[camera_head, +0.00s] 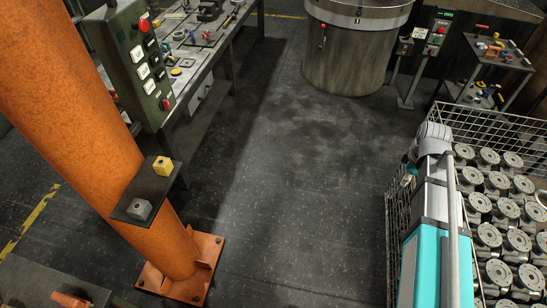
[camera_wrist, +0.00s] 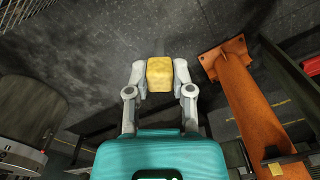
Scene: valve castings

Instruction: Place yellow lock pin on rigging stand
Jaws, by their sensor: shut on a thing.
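In the wrist view my gripper (camera_wrist: 160,68) is shut on a yellow block-shaped piece (camera_wrist: 160,80), taken as the yellow lock pin. One grey finger presses each side of it. It is held in the air above the dark floor. My gripper does not show clearly in the head view. No thing is plainly marked as the rigging stand. A small stand (camera_head: 487,66) with coloured parts on its top and lower shelf is at the far right of the head view. I cannot tell whether it is the rigging stand.
A wire basket (camera_head: 392,235) of grey castings lies at right, beside my arm. An orange column (camera_head: 100,130) carries a dark shelf (camera_head: 147,190) with yellow and grey blocks. A workbench (camera_head: 215,48) is at back left, a drum (camera_head: 345,60) at the back. The middle floor is clear.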

